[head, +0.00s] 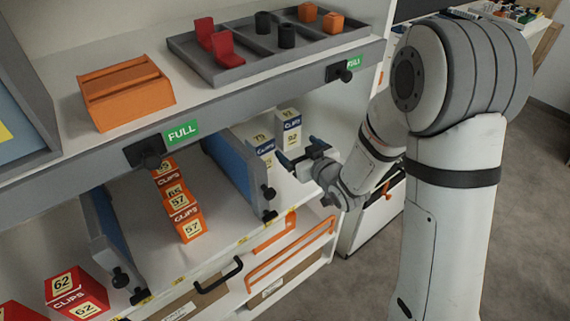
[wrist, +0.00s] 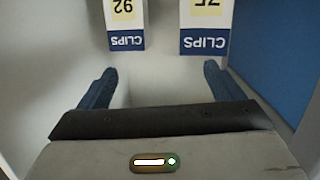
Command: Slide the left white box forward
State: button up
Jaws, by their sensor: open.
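Two white boxes with blue CLIPS bands stand in the right compartment of the shelf. The left white box (head: 264,145) is beside the blue divider; the right white box (head: 289,126) is labelled 92. In the wrist view their sides are swapped: the left white box (wrist: 207,25) shows at right and the right white box (wrist: 124,22) at left. My gripper (head: 300,151) is in front of the boxes, open and empty. In the wrist view its blue fingertips (wrist: 160,70) are spread, short of both boxes. The boxes' far ends are cut off there.
A blue divider (head: 228,158) bounds the compartment on the left; it shows at right in the wrist view (wrist: 268,50). Orange clip boxes (head: 183,212) stand in the neighbouring compartment. An upper shelf with a grey tray (head: 240,66) overhangs the boxes.

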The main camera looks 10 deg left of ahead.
aim_at(266, 147)
jog(key=a+f+y, duration=0.1)
jog(key=s+a+y, duration=0.1)
jog(key=a, duration=0.1)
jog(key=s+a+f+n+y+b, duration=0.1)
jog(key=shift+s+a+f+y, duration=0.25)
jog(key=shift+f+y, duration=0.05)
jog(key=shift+x, duration=3.9)
jog(key=shift+s+f, duration=0.1)
jog(key=c, duration=1.2)
